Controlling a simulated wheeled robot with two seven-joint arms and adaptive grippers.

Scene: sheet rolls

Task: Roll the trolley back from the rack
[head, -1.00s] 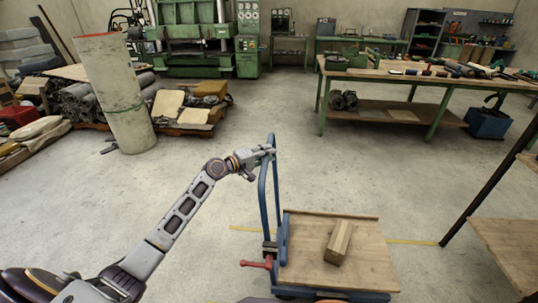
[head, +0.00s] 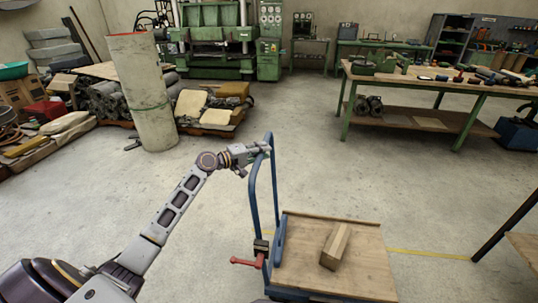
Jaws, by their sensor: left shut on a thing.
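The trolley (head: 300,262) stands at the lower middle of the head view. It has a wooden deck, a blue frame and a tall blue push handle (head: 275,190) on its left side. My left gripper (head: 262,149) is shut on the top of this handle. A wooden block (head: 335,247) lies on the deck. A red lever (head: 246,262) sticks out at the foot of the handle. The rack (head: 522,245) shows only in part at the right edge, with a dark post and a wooden shelf, apart from the trolley. My right gripper is not in view.
A yellow floor line (head: 430,254) runs between trolley and rack. A green workbench (head: 440,85) with tools stands at the back right. A leaning grey column (head: 145,95) and piled sacks (head: 215,105) are at the back left. The concrete floor between is clear.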

